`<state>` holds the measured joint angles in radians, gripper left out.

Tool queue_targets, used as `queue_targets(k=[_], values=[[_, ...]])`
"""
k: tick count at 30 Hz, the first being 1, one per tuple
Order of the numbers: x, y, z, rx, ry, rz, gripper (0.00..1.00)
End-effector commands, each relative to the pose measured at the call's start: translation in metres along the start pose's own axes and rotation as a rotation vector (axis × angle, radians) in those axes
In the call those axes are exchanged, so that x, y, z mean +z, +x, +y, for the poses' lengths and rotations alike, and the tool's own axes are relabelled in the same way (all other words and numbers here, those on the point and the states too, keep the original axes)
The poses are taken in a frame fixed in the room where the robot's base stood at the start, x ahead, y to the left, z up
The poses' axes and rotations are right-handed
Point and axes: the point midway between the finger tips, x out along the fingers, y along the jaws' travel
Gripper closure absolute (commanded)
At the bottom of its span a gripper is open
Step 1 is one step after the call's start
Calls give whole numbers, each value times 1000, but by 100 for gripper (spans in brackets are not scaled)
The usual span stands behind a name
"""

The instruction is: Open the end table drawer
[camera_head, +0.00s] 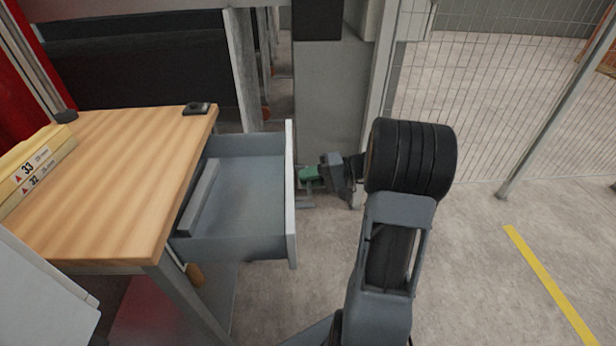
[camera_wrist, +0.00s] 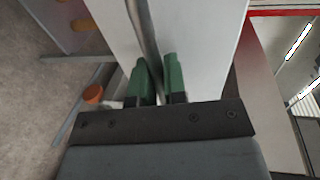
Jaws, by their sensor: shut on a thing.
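The end table (camera_head: 125,170) has a light wooden top and grey metal legs, at the left of the head view. Its grey drawer (camera_head: 245,190) stands pulled well out to the right, with its inside showing and a long grey divider or strip along its left part. In the wrist view the drawer's pale front panel (camera_wrist: 210,35) fills the middle, with a thin grey bar handle (camera_wrist: 146,35) in front of it. My gripper (camera_head: 308,175) is at the outer side of the drawer front. Its green fingers (camera_wrist: 160,78) are shut on the handle in the wrist view.
Yellow boxes (camera_head: 35,165) and a small black object (camera_head: 197,109) lie on the tabletop. A grey post or cabinet (camera_head: 330,100) stands behind my gripper. A wire mesh fence (camera_head: 490,100) runs at the back right. The floor (camera_head: 490,290) at the right is clear, with a yellow line.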

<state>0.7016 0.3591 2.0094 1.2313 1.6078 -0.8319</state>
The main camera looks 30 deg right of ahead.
Motion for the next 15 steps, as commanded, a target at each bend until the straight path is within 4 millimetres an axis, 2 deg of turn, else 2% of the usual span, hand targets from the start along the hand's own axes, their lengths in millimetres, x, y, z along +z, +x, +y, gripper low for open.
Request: queue_targets(k=[9, 10, 15], values=[[3, 0, 2, 0, 5, -10, 100], [3, 0, 2, 0, 5, -10, 87], [2, -1, 1, 0, 4, -6, 70]])
